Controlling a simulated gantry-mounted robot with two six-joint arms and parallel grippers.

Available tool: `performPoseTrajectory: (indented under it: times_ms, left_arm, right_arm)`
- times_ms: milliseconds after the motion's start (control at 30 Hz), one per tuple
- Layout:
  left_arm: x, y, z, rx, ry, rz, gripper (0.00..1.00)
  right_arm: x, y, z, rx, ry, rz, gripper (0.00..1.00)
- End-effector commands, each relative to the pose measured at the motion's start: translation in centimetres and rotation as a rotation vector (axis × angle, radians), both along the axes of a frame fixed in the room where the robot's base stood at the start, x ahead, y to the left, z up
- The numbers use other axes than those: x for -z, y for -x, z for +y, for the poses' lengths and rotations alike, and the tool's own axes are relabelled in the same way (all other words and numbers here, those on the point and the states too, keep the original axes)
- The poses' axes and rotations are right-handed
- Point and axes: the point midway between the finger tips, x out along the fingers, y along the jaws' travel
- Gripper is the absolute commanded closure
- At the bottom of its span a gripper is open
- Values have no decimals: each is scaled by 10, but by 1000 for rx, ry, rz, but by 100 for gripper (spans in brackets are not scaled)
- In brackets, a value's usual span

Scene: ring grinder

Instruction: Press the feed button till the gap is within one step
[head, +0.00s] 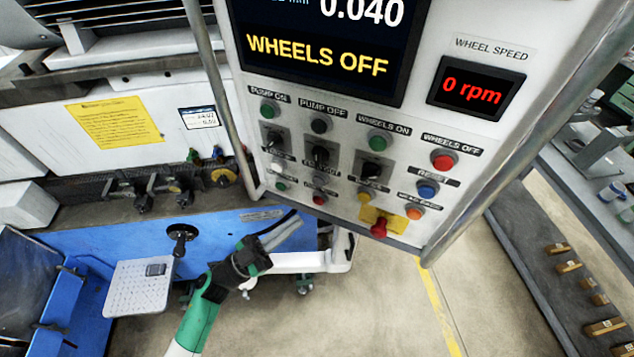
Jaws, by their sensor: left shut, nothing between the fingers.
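The control panel (225,60) hangs tilted at the upper middle. Its screen (320,45) shows 0.040 in white, cut off at the top, and WHEELS OFF in yellow. The buttons sit below: a green pump-on button (269,110), a red wheels-off button (443,159), a blue reset button (427,189) and several smaller ones. Lower labels are too blurred to read, so I cannot tell which button is feed. My left gripper (290,227) is shut and empty, below the panel's lower left edge and apart from the buttons. My right gripper is out of view.
A red speed display (473,89) reads 0 rpm. A red stop knob on a yellow plate (371,216) juts from the panel's lower edge. A metal rail (215,80) runs along the panel's left side. A blue machine base (215,232) lies at lower left.

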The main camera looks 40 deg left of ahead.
Motion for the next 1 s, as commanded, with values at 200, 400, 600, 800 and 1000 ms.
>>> performPoseTrajectory:
  times_ms: [200,400,600,800,1000]
  left_arm:
    - [4,-28,9,1,-2,-2,100]
    - [3,-55,19,0,-1,0,100]
    - [1,-72,25,1,-1,0,100]
    - [0,-75,26,0,0,1,100]
    - [0,-75,26,0,0,1,100]
  right_arm:
    - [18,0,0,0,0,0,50]
    - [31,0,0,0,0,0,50]
    - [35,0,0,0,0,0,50]
    - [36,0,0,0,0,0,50]
    - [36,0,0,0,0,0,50]
